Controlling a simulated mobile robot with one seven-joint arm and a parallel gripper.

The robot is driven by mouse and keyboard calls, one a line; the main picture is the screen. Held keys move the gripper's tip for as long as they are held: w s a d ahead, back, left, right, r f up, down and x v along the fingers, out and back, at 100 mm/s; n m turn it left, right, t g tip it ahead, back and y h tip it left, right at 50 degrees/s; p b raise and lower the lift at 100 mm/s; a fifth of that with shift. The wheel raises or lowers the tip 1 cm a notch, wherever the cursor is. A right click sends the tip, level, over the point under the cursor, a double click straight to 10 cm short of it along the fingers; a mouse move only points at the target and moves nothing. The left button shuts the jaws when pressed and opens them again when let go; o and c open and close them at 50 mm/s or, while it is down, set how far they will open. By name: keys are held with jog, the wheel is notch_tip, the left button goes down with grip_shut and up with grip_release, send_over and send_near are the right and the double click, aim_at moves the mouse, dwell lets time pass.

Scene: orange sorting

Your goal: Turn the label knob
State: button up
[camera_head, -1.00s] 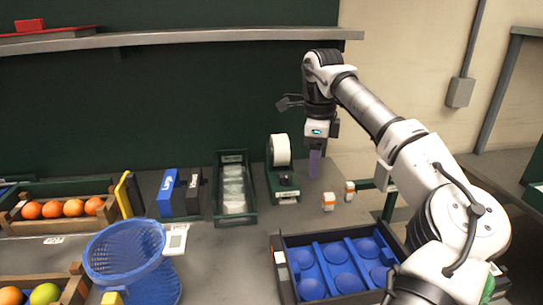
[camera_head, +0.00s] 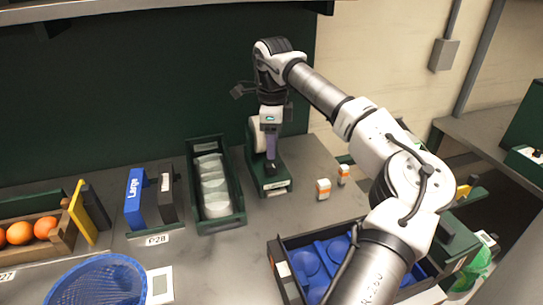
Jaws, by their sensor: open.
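The label dispenser (camera_head: 277,186) is a dark green stand with a white label roll (camera_head: 259,143), on the table against the dark green wall. My gripper (camera_head: 271,156) points down in front of the roll and hides part of it. Its fingers look purple-grey and nothing shows between them; it is open. A small dark part (camera_head: 270,166) sits on the dispenser just below the fingertips. I cannot tell whether it is the knob, or whether the fingers touch it.
A green tray of clear round lids (camera_head: 240,218) stands left of the dispenser. Two small orange-and-white boxes (camera_head: 323,189) (camera_head: 344,174) stand right of it. A blue-lined crate (camera_head: 284,292), a blue basket (camera_head: 62,272) and an orange crate (camera_head: 68,240) are nearer.

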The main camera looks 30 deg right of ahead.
aim_at(272, 163)
notch_tip(272, 163, down, 6)
jog(key=shift+r+p, duration=0.1)
jog(key=shift+p, duration=0.35)
jog(key=shift+c, duration=0.5)
jog(key=shift+w, duration=0.1)
jog(key=c, duration=0.9)
